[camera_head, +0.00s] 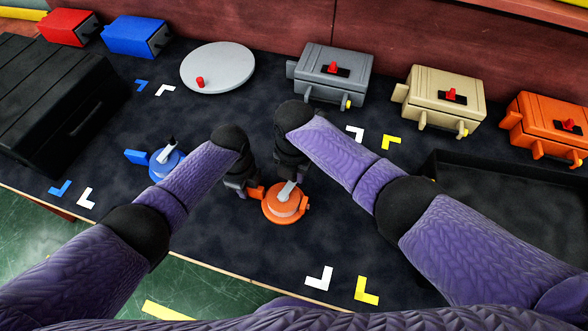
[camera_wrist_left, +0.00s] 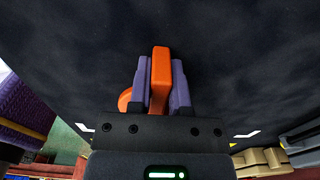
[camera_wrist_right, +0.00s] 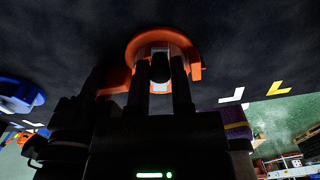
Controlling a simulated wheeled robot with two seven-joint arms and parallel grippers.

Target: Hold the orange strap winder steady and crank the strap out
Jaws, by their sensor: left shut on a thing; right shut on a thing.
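The orange strap winder (camera_head: 284,208) lies on the dark table in the middle of the head view, a round orange body with a pale grey crank on top. My left gripper (camera_head: 253,190) is shut on its orange handle (camera_wrist_left: 160,75), which stands between the purple fingers in the left wrist view. My right gripper (camera_head: 292,172) is above the winder, shut on the dark crank knob (camera_wrist_right: 160,68). The winder's round rim (camera_wrist_right: 150,37) shows in the right wrist view. A short orange tab (camera_head: 306,205) sticks out at its side. Most of the knob is hidden in the head view.
A blue winder (camera_head: 160,168) lies left of the orange one. Grey (camera_head: 325,75), beige (camera_head: 440,104) and orange (camera_head: 553,128) boxes and a grey disc (camera_head: 220,70) stand at the back. A black case (camera_head: 50,100) is left; a black tray (camera_head: 500,165) is right.

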